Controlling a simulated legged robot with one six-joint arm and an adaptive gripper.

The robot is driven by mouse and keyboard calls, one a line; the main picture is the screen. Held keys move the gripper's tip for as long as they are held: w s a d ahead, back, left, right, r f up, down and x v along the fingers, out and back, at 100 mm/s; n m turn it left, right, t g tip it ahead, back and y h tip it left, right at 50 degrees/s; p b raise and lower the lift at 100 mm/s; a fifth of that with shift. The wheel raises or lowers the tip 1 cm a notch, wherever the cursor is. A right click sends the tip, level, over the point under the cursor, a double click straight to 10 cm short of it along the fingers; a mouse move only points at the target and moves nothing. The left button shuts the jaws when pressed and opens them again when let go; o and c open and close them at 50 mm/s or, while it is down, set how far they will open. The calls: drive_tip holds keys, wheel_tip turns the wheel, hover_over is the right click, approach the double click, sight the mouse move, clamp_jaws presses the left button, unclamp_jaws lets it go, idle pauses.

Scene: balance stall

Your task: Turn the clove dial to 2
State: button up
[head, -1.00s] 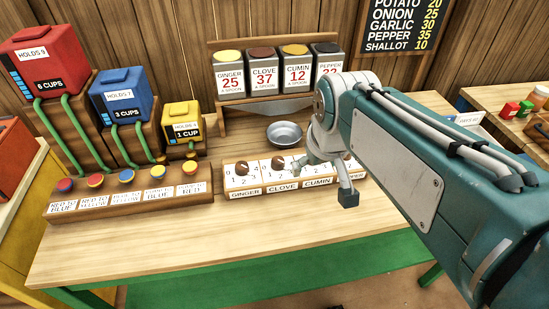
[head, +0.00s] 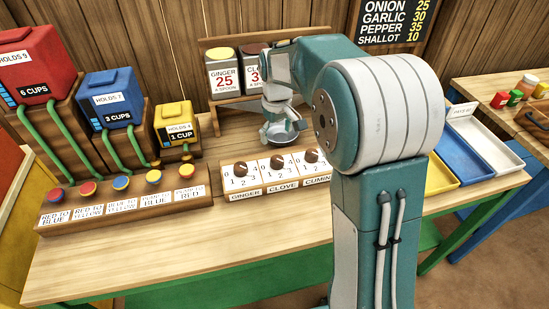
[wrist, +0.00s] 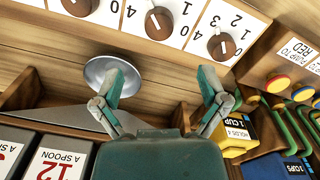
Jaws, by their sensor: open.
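The clove dial (head: 277,162) is a round brown knob with a white pointer line on a white card numbered from 0 to 4. It is second from the left on the dial board and shows in the wrist view (wrist: 158,23); I cannot read its setting surely. The CLOVE label (head: 283,186) is below it. My gripper (head: 279,130) is behind the dial board, near the metal bowl and apart from the clove dial. In the wrist view its two fingers (wrist: 158,80) are spread wide with nothing between them, the left one overlapping the bowl.
The ginger dial (head: 240,169) and cumin dial (head: 311,155) flank it; my arm hides the pepper dial. The metal bowl (wrist: 124,76) stands behind the board. Spice boxes (head: 223,75) stand on a rack further back. A pump button board (head: 125,202) is left. The front tabletop is clear.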

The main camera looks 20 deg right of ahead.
sight(277, 159)
wheel_tip(277, 159, down, 10)
drive_tip(key=shift+r, duration=0.1)
idle(0.4)
drive_tip(key=c, duration=1.2)
